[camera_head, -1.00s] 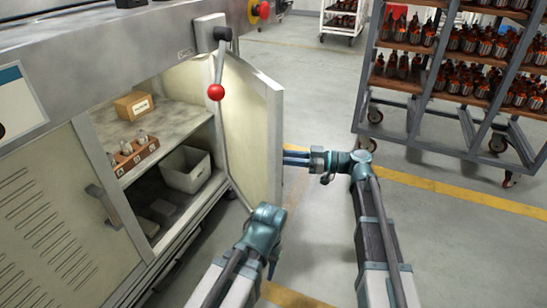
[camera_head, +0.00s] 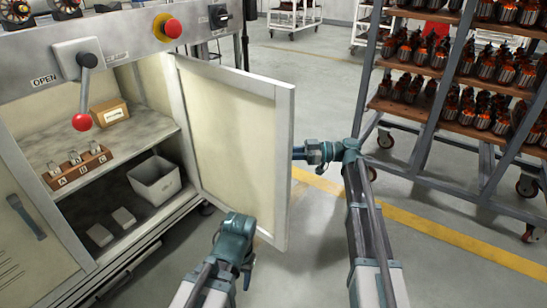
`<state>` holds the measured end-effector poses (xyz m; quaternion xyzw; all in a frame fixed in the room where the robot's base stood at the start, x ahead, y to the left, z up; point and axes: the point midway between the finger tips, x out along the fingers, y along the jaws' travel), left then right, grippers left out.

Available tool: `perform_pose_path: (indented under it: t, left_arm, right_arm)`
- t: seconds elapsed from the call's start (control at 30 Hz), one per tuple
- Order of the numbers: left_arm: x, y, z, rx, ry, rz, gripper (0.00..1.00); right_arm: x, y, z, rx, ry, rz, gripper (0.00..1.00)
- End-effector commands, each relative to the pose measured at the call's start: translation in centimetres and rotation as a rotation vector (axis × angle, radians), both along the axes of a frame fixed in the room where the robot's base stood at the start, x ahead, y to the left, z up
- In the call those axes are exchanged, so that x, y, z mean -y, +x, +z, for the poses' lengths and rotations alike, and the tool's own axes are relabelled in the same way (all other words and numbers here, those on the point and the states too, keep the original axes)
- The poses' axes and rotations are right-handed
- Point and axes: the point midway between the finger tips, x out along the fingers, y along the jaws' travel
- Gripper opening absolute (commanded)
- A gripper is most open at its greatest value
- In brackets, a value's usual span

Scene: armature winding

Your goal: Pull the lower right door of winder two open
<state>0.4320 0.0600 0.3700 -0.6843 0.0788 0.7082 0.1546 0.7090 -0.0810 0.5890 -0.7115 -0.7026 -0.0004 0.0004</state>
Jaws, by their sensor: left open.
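The lower right door (camera_head: 235,140) of the grey machine cabinet stands wide open, its cream inner face towards me and its hinge side at the cabinet. My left gripper (camera_head: 236,229) is low in front of the door's lower part. It is open, its fingers hard to make out, and I see nothing in it. My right gripper (camera_head: 299,153) points left at the door's free edge. Its tips meet or pass behind that edge, so I cannot tell whether they touch or grip the door. The door's outer face and any handle on it are hidden.
A red-knobbed lever (camera_head: 83,121) hangs at the front. A wheeled rack (camera_head: 440,115) of armatures stands right. Floor beyond the door is clear.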

Motion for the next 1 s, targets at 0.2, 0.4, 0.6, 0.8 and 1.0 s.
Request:
perform_pose_path:
  t: [0.2, 0.4, 0.6, 0.8, 1.0]
  left_arm:
    - [-0.01, -0.01, 0.0, 0.0, 0.0, 0.0, 0.5]
    - [0.0, 0.0, 0.01, 0.0, 0.0, 0.0, 0.5]
    - [0.0, 0.0, 0.01, 0.0, 0.0, 0.0, 0.5]
    - [0.0, 0.0, 0.01, 0.0, 0.0, 0.0, 0.5]
    - [0.0, 0.0, 0.0, 0.0, 0.0, 0.0, 0.5]
  right_arm:
    - [0.2, 0.42, 0.0, 0.0, 0.0, 0.006, 0.0]
    - [0.18, 0.45, 0.0, 0.0, 0.0, 0.005, 0.0]
    - [0.17, 0.48, 0.0, 0.0, 0.0, 0.004, 0.41]
    - [0.24, 0.37, 0.0, 0.0, 0.0, 0.006, 0.55]
    - [0.27, 0.37, 0.0, 0.0, 0.0, 0.005, 0.55]
